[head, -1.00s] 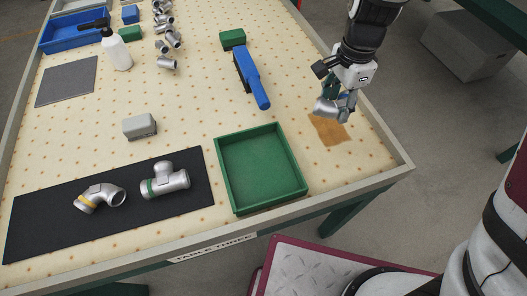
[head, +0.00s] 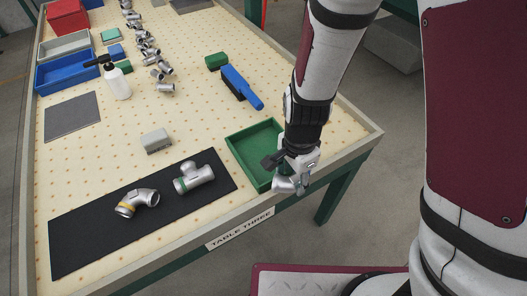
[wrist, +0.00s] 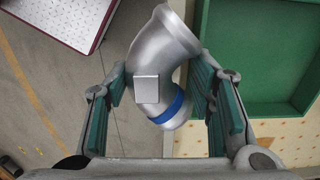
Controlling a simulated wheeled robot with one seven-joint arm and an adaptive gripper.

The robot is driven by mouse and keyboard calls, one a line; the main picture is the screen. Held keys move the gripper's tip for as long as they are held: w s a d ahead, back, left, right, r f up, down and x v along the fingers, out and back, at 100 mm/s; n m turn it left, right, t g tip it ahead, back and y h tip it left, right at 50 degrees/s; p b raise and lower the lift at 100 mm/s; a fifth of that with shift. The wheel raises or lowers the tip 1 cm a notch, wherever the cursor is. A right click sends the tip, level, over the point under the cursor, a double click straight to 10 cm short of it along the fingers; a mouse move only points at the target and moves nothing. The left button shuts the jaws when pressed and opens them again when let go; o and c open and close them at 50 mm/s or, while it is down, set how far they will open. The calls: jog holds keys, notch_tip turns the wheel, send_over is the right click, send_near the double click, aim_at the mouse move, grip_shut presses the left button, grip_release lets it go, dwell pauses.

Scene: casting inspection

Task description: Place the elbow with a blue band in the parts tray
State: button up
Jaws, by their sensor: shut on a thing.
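The silver elbow with a blue band (wrist: 160,65) is between the green-padded fingers of my gripper (wrist: 165,100) in the wrist view, and the gripper is shut on it. In the head view my gripper (head: 291,184) holds the elbow (head: 287,186) at the near right edge of the green parts tray (head: 240,152). In the wrist view the tray (wrist: 196,60) lies to the right of the elbow, and floor shows beneath and left of the elbow. My arm hides the tray's right part. The visible tray floor is empty.
A yellow-banded elbow (head: 137,202) and a green-banded tee (head: 193,177) lie on the black mat (head: 85,240) at left. A grey block (head: 156,140), a blue-handled brush (head: 240,87) and a spray bottle (head: 117,83) stand farther back. The table's near edge runs beside the tray.

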jog(key=w+a, duration=0.2)
jog(key=w, duration=0.2)
jog(key=w+a+f, duration=0.1)
jog(key=w+a, duration=0.1)
jog(key=w, duration=0.2)
jog(key=w+a, duration=0.2)
jog(key=w, duration=0.2)
jog(key=shift+w+a+f, duration=0.15)
jog(key=shift+a, duration=0.25)
jog(key=shift+f, duration=1.75)
jog(key=o, duration=1.6)
jog(key=shift+f, duration=0.15)
notch_tip(320, 180, up, 12)
jog(key=shift+r, duration=0.15)
